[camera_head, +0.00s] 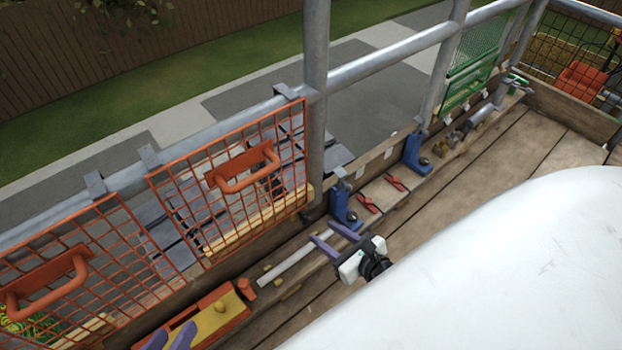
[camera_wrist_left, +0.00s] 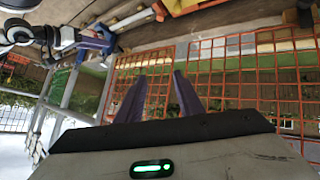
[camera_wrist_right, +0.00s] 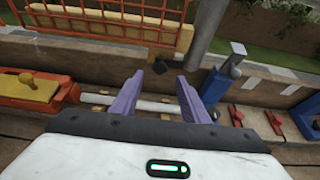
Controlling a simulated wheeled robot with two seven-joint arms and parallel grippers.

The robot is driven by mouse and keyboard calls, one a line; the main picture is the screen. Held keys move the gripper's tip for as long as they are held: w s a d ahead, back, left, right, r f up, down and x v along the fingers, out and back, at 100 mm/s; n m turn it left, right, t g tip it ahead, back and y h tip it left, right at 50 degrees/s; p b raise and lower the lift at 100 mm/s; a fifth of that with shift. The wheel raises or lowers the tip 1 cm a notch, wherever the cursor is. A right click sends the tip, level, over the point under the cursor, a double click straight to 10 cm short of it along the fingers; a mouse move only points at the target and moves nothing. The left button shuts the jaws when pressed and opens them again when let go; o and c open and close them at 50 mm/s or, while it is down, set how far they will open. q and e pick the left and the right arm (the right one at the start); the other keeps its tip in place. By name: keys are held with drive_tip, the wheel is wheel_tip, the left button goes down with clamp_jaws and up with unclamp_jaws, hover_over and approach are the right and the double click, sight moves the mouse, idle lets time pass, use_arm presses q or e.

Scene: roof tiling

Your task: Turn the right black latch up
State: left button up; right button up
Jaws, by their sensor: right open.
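Two blue brackets, a nearer one (camera_head: 340,202) and a farther one (camera_head: 413,152), stand along the plank wall, each with a small black part at its foot. I cannot tell for certain which black part is the right black latch. My right gripper (camera_head: 333,238) is open and empty, beside the nearer bracket and over a pale bar (camera_head: 285,266). In the right wrist view its purple fingers (camera_wrist_right: 160,90) are spread, with the bracket (camera_wrist_right: 213,88) to their right. My left gripper (camera_head: 169,338) shows purple fingers, spread and empty in the left wrist view (camera_wrist_left: 158,85).
Orange mesh panels (camera_head: 238,178) with handles hang from a grey rail (camera_head: 390,53). An orange and yellow box (camera_head: 215,318) lies at the bottom left. Red clips (camera_head: 396,183) sit on tiles between the brackets. The plank deck (camera_head: 480,175) on the right is mostly clear.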

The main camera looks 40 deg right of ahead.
sight(309, 223)
drive_tip(key=b+x, duration=0.2)
drive_tip(key=x, duration=0.4)
drive_tip(key=shift+w+f, duration=0.15)
drive_tip(key=shift+w, duration=0.05)
use_arm(q)
drive_tip(key=shift+w+d+r+t+h, duration=0.1)
drive_tip(key=shift+d+r+t+h, duration=0.1)
drive_tip(key=shift+d+r+h, duration=0.25)
drive_tip(key=shift+w+d+r+t+h, duration=0.1)
drive_tip(key=shift+d+r+t+h, duration=0.1)
drive_tip(key=shift+r, duration=0.4)
use_arm(e)
drive_tip(key=c, duration=1)
